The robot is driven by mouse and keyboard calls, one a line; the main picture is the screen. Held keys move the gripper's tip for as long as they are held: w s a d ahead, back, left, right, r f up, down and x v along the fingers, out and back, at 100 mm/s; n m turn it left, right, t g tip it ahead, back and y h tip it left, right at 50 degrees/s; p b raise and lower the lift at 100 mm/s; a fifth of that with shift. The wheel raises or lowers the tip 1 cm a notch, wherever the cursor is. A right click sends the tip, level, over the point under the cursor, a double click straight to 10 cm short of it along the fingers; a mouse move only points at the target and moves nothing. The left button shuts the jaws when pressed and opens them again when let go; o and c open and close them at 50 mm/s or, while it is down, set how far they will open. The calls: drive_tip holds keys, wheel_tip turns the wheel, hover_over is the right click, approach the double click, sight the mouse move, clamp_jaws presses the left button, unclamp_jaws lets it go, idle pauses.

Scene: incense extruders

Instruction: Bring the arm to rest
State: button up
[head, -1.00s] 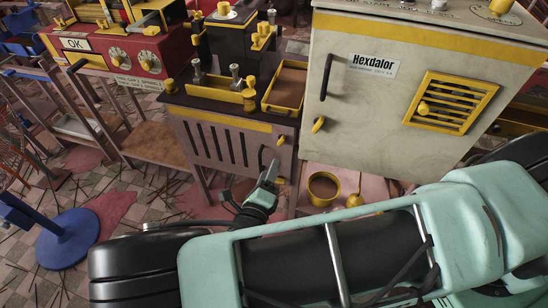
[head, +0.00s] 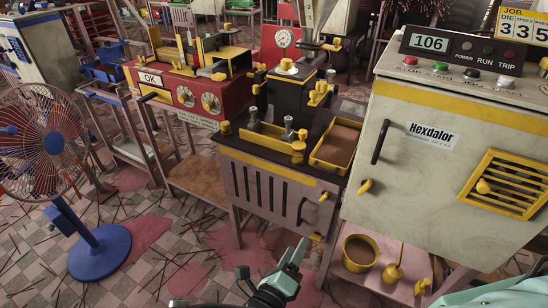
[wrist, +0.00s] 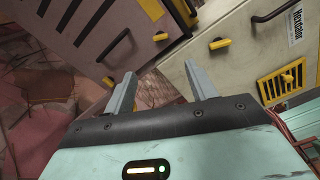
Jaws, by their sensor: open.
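My gripper (wrist: 161,89) is open and empty in the wrist view, its two grey fingers apart with nothing between them. In the head view my gripper (head: 293,262) shows at the bottom middle, in front of the dark extruder cabinet (head: 268,188) with its slatted door. It appears apart from the cabinet. The cream Hexdalor cabinet (head: 433,162) stands to its right; it also shows in the wrist view (wrist: 235,62). Most of my arm is outside the head view.
A yellow pot (head: 360,252) and a yellow long-handled tool (head: 394,267) sit on a low shelf. A red machine (head: 185,92) stands back left. A fan on a blue base (head: 98,252) stands at the left. Thin sticks litter the tiled floor (head: 165,268), otherwise fairly open.

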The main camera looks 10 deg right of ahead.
drive_tip(key=s+d+r+m+g+y+p, duration=0.1)
drive_tip(key=s+r+m+g+y+p, duration=0.2)
drive_tip(key=r+m, duration=0.8)
drive_tip(key=s+d+r+m+g+y+p, duration=0.2)
drive_tip(key=s+r+m+g+y+p, duration=0.1)
drive_tip(key=r+m, duration=0.8)
drive_tip(key=s+d+r+m+g+y+p, duration=0.1)
drive_tip(key=s+r+m+g+y+p, duration=0.2)
drive_tip(key=s+r+m+g+y, duration=0.2)
wheel_tip(320, 180, up, 8)
drive_tip(key=s+m+g, duration=0.1)
drive_tip(key=m+g, duration=0.2)
drive_tip(key=m, duration=0.4)
drive_tip(key=shift+s+d+r+g+p, duration=0.2)
drive_tip(key=shift+r+g+p, duration=0.05)
drive_tip(key=shift+g+p, duration=0.05)
